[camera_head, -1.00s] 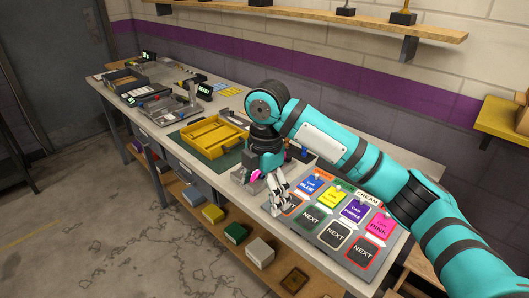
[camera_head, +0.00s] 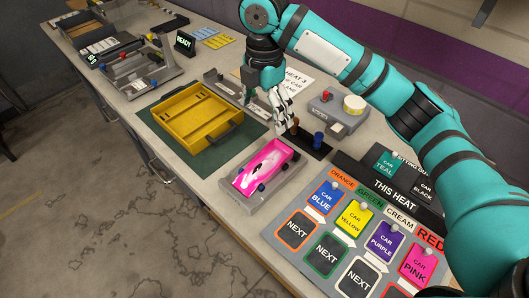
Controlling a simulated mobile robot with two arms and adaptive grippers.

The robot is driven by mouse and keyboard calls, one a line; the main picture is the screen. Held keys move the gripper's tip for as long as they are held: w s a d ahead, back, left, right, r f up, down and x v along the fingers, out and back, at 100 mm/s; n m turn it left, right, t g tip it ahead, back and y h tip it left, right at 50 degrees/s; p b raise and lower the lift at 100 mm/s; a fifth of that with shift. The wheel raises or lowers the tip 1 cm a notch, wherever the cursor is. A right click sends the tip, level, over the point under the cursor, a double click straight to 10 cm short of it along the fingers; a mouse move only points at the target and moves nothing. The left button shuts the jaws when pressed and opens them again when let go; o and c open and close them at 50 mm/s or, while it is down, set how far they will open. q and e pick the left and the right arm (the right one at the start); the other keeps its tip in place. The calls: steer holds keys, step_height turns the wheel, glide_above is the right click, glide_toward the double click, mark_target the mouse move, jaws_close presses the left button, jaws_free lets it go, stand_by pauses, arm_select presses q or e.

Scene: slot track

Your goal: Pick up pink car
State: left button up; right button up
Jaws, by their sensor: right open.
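The pink car (camera_head: 263,166) has a white marking and dark wheels. My right gripper (camera_head: 287,128) is open and empty, pointing down behind the car, close to a dark strip with pegs. It is apart from the car, and its height above the bench is hard to judge. My left gripper is not in view.
A yellow tray (camera_head: 196,119) lies on a green mat (camera_head: 219,147) left of the car. A board of car cards (camera_head: 340,236) lies to the right. The bench front edge is close to the car.

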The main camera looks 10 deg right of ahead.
steer(key=p, duration=0.1)
glide_above(265, 160)
step_height(265, 160, down, 5)
steer(key=f+p, duration=0.1)
steer(key=f, duration=0.5)
steer(key=shift+w, duration=0.2)
steer(key=shift+f, duration=0.5)
steer(key=shift+s+f+p, duration=0.15)
steer(key=shift+f+p, duration=0.15)
steer(key=shift+f, duration=0.05)
step_height(265, 160, down, 4)
steer(key=shift+s+r+p, duration=0.15)
steer(key=shift+r+p, duration=0.05)
steer(key=shift+p, duration=0.3)
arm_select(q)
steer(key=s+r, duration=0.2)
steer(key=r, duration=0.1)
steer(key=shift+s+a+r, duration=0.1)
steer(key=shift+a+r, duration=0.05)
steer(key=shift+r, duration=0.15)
arm_select(e)
steer(key=shift+f, duration=0.3)
steer(key=shift+c, duration=0.2)
steer(key=c, duration=1.4)
